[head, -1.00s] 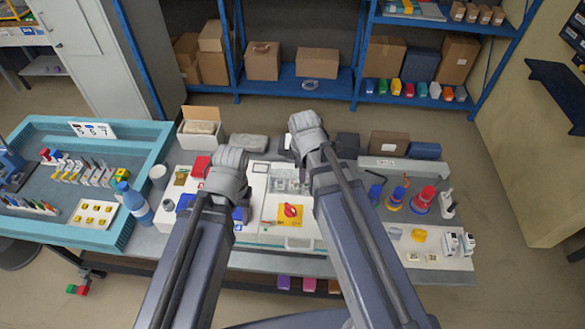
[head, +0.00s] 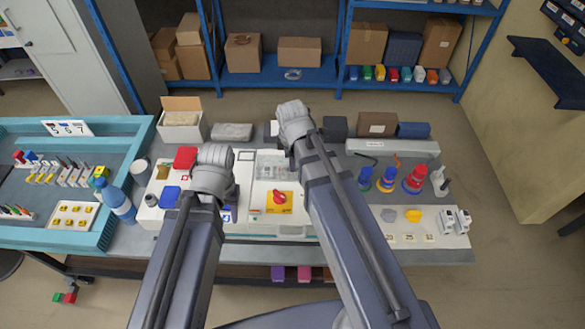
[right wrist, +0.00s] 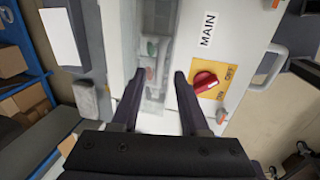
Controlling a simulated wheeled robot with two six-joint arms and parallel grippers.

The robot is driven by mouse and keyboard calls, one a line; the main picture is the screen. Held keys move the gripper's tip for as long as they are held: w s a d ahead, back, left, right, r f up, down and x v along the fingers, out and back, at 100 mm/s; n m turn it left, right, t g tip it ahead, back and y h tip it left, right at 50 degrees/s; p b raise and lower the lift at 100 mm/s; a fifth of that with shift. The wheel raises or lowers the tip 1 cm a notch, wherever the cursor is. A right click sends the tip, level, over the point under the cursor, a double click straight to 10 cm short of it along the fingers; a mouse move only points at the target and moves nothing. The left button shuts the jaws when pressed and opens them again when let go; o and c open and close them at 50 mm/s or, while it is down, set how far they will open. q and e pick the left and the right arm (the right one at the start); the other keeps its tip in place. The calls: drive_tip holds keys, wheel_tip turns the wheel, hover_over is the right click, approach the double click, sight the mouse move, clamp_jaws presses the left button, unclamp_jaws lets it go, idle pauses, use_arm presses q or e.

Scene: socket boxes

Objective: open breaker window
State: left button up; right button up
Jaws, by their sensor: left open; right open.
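The white breaker box marked MAIN (right wrist: 225,15) stands on the bench. The window also shows in the right wrist view (right wrist: 155,45) and looks shut. My right gripper (right wrist: 158,77) is open and empty; its fingers straddle the window's near part. I cannot tell whether they touch it. In the head view its wrist hides its fingers. My left gripper (head: 233,203) is open over the white panel left of the box, its fingers partly hidden.
A teal-rimmed tray (head: 100,235) with small parts and a blue bottle (head: 118,203) are at left. Coloured cone stacks (head: 413,180) stand at right. A cardboard box (head: 377,123) is at the back. A handle (right wrist: 270,65) sticks out beside the knob.

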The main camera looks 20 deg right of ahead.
drive_tip(key=shift+w+f+b, duration=0.2)
drive_tip(key=shift+f+b, duration=0.3)
drive_tip(key=shift+f, duration=0.45)
drive_tip(key=shift+r, duration=0.1)
drive_tip(key=shift+c, duration=0.4)
clamp_jaws()
